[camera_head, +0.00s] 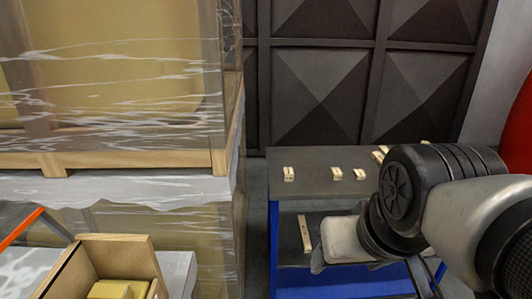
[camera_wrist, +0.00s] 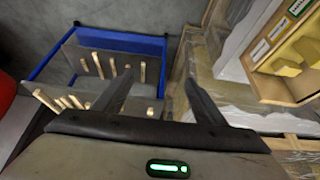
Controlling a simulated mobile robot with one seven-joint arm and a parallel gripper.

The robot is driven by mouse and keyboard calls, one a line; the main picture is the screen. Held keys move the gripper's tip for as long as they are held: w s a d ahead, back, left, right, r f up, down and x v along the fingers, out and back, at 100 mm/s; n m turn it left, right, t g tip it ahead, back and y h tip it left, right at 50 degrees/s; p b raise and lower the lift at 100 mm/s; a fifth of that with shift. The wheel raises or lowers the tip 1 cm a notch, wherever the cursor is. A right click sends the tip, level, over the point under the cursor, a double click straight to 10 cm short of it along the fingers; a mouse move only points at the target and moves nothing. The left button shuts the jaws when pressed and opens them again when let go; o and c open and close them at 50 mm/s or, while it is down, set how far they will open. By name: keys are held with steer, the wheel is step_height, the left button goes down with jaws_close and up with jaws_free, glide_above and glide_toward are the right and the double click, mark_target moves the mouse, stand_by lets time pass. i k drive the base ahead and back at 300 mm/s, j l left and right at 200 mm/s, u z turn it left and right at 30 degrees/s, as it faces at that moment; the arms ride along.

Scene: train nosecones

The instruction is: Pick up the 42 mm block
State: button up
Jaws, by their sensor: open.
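Several small pale wooden blocks stand on the dark top of a blue-framed cart, among them a left one (camera_head: 289,174), a middle one (camera_head: 337,174) and another beside it (camera_head: 361,174). Another pale wooden piece (camera_head: 305,232) is on the lower shelf. I cannot tell which block is the 42 mm one. In the wrist view several pale blocks (camera_wrist: 98,64) show on the cart, left of and beyond my fingers. My gripper (camera_wrist: 160,78) is open, with nothing between its fingers. In the head view my arm hides the right part of the cart.
The cart top (camera_head: 315,158) has free room between blocks. A wrapped wooden crate (camera_head: 115,160) stands left of the cart. An open wooden box (camera_head: 118,245) with yellow pieces is at lower left; a similar box (camera_wrist: 285,93) is at right in the wrist view. A dark panelled wall (camera_head: 320,85) stands behind.

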mark_target(288, 173)
steer(key=i+l, duration=0.2)
steer(key=i, duration=0.3)
steer(key=i+l, duration=0.15)
steer(key=i, duration=0.35)
steer(key=i+l, duration=0.2)
steer(key=i, duration=0.25)
